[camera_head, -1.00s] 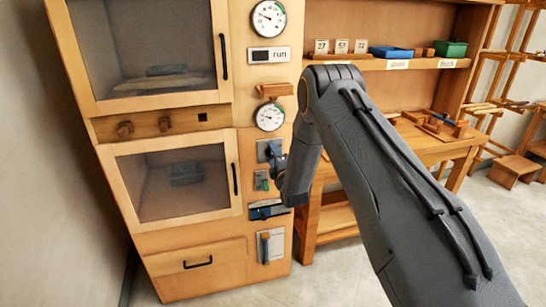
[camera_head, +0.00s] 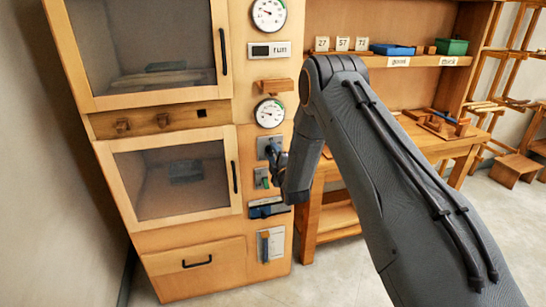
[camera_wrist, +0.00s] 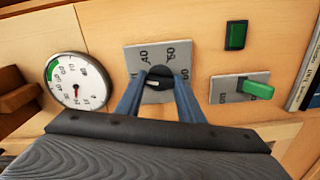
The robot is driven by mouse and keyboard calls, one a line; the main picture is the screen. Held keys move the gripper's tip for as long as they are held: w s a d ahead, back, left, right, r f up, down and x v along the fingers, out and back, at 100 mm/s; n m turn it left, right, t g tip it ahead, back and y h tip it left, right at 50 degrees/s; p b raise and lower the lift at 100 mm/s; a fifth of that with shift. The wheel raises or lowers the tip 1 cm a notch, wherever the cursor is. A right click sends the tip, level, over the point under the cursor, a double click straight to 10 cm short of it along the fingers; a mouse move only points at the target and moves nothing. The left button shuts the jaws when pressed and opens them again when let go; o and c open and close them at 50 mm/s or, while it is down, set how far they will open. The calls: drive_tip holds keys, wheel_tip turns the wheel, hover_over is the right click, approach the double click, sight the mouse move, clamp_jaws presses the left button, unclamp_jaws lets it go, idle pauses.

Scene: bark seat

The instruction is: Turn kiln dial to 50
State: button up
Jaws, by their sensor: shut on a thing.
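The kiln dial (camera_wrist: 157,72) is a black round knob with a pale mark, on a grey square plate with printed numbers (camera_wrist: 143,52). The pale mark on the knob is partly between the fingers, and the plate's lower part is hidden. In the head view my gripper (camera_head: 273,152) is at the grey dial plate (camera_head: 263,146) on the kiln's right-hand panel, and it hides most of the dial.
A round gauge (camera_wrist: 76,82) is left of the dial. A green switch lever (camera_wrist: 257,89) and a green button (camera_wrist: 236,35) are on its right. The kiln's two glass doors (camera_head: 172,178) are shut. A wooden bench (camera_head: 435,150) stands right of the kiln.

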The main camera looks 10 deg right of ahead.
drive_tip(key=m+b, duration=0.3)
drive_tip(key=m, duration=0.2)
drive_tip(key=shift+f, duration=0.15)
drive_tip(key=m+b, duration=0.3)
drive_tip(key=m, duration=0.3)
drive_tip(key=m+b, duration=0.2)
drive_tip(key=m, duration=0.2)
drive_tip(key=m+b, duration=0.2)
drive_tip(key=m, duration=0.3)
drive_tip(key=shift+m, duration=0.4)
drive_tip(key=o, duration=1.1)
drive_tip(key=shift+c, duration=0.2)
drive_tip(key=shift+s, duration=0.1)
